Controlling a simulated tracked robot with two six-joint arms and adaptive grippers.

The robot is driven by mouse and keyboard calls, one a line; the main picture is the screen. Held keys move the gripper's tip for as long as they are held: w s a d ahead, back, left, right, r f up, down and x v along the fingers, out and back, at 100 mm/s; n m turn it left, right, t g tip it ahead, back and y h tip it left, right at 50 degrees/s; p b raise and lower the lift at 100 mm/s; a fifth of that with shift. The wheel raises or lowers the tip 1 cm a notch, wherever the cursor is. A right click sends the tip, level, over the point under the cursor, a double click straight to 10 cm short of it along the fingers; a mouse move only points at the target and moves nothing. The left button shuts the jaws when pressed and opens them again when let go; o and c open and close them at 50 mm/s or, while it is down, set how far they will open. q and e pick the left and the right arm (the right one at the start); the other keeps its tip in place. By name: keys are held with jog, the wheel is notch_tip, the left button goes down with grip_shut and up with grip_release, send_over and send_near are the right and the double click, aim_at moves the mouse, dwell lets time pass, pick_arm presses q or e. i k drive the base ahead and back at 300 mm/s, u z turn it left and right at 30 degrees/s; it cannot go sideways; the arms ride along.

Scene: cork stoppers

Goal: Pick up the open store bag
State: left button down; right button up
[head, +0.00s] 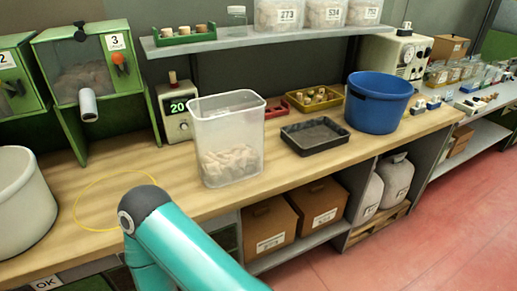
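The left sack (372,196) is partly hidden by a shelf post. The right sack (396,182) is bulging and narrows at its top. I cannot tell whether either is open, or which is the store bag. Three clear bags or tubs with printed labels also stand on the upper shelf, the left one (278,14) reading 273. Neither gripper is in view. A teal link of one of my arms crosses the bottom of the head view.
A clear bin (228,140) with pale pieces, a black tray (315,136) and a blue bucket (377,103) stand on the wooden bench (185,190). A yellow ring (92,183) lies at left near a white tub (22,200). Cartons (270,224) fill the low shelf. Red floor at right is clear.

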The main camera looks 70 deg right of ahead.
aim_at(227, 128)
jog(key=z, duration=0.1)
jog(key=k, duration=0.45)
jog(key=z, duration=0.95)
jog(key=k, duration=0.3)
jog(key=z, duration=0.2)
jog(key=i, duration=0.3)
jog(key=u, duration=0.05)
